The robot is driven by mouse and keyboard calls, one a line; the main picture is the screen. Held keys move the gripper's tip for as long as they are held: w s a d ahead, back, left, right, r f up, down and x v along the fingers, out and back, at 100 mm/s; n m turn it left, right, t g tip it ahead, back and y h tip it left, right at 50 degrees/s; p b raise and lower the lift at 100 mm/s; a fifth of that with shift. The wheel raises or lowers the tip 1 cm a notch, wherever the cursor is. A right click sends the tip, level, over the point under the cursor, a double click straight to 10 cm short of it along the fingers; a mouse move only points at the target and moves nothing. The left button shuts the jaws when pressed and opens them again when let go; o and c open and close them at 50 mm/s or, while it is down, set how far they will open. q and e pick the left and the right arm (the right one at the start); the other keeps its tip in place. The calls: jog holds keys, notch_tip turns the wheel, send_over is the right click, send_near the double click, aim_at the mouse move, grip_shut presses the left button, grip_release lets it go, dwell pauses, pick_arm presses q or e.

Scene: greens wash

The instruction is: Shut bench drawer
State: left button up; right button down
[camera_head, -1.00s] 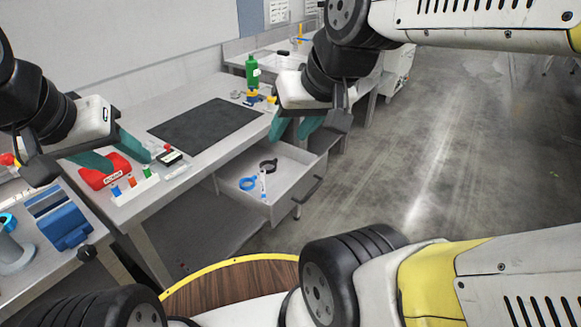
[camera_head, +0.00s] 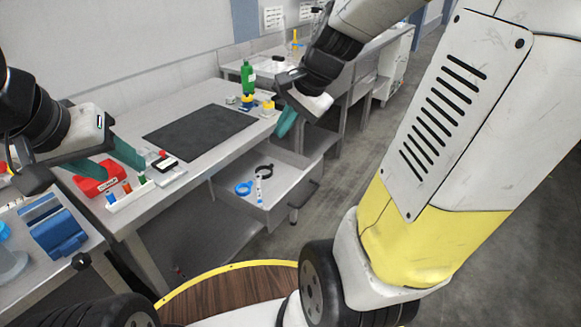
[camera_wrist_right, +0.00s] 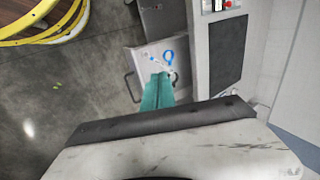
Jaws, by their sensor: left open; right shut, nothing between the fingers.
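The bench drawer (camera_head: 281,207) is pulled out from under the bench, with its dark handle (camera_head: 302,205) on the front. Inside lie a blue ring (camera_head: 243,188), a black ring (camera_head: 264,169) and a small white tube (camera_head: 259,190). My right gripper (camera_head: 287,121) is shut and empty, above the drawer's far side near the bench edge. In the right wrist view its teal fingers (camera_wrist_right: 158,92) show over the open drawer (camera_wrist_right: 146,57). Whether it touches the drawer cannot be told. My left gripper (camera_head: 115,163) is open over the bench's left end, beside a red item.
Floor right of the drawer is clear.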

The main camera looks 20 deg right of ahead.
jog(key=w+d+f+m, duration=0.7)
jog(key=w+f+m, duration=0.1)
jog(key=f+m, duration=0.15)
jog(key=m+g, duration=0.1)
jog(key=m, duration=0.8)
send_near(304, 195)
jog(key=f, duration=0.1)
jog(key=w+a+f, duration=0.1)
jog(key=f, duration=0.1)
jog(key=shift+w+a+f+h, duration=0.15)
jog(key=shift+a+f+h, duration=0.05)
jog(key=shift+a+h, duration=0.1)
